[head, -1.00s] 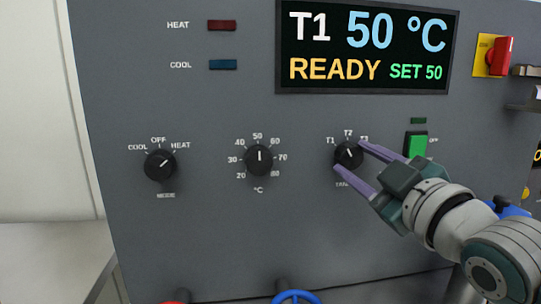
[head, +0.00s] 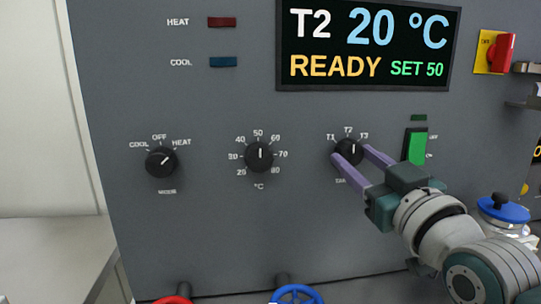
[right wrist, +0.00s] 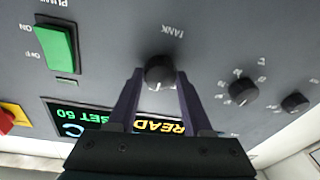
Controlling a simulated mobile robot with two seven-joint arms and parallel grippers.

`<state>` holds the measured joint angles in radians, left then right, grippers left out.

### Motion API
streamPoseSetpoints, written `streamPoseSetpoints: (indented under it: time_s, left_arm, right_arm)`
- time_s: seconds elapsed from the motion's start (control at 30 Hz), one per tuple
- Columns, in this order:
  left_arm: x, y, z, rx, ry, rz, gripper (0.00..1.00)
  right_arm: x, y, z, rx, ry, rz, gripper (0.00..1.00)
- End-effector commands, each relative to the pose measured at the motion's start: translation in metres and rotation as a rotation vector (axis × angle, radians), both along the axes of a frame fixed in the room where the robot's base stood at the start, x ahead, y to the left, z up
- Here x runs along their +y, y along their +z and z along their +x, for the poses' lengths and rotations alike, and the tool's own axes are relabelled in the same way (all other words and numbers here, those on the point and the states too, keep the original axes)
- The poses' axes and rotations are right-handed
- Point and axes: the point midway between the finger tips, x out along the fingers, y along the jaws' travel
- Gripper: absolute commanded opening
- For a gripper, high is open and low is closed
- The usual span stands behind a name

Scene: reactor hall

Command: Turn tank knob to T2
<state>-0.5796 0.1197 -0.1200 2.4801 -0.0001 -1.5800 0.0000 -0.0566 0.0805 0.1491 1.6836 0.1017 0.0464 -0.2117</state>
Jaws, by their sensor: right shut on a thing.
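The black tank knob (head: 349,150) is on the grey panel, under the labels T1, T2 and T3. Its white mark points up, near T2. My right gripper (head: 351,153) is shut on this knob, with one purple finger on each side. The right wrist view also shows the tank knob (right wrist: 160,69) between the fingertips (right wrist: 159,76). The display (head: 366,45) reads T2, 20 °C, READY, SET 50. My left gripper is not in view.
The temperature knob (head: 259,156) and mode knob (head: 160,162) are left of the tank knob. A green pump switch (head: 415,146) is close on its right, near my gripper. A red switch (head: 500,53) is at upper right. A blue valve wheel (head: 298,295) is below.

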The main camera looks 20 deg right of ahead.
Motion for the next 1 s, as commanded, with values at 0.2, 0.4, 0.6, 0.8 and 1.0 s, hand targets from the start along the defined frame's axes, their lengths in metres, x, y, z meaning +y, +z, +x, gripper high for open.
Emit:
streamPoseSetpoints:
  time_s: [0.2,0.4,0.6,0.8,1.0]
  left_arm:
    - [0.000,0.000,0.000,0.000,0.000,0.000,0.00]
    - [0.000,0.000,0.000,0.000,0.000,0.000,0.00]
    - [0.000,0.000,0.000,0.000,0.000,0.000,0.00]
    - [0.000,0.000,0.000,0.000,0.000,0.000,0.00]
    - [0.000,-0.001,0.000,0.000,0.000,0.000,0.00]
  right_arm:
    - [0.000,-0.001,0.000,0.002,0.000,0.003,0.00]
    - [0.000,-0.001,0.000,0.003,0.000,0.002,0.56]
    - [0.000,-0.001,0.000,0.002,0.000,0.001,0.78]
    - [0.000,0.000,0.000,0.001,0.000,0.001,0.80]
    - [0.002,-0.003,-0.011,0.003,0.001,0.001,0.80]
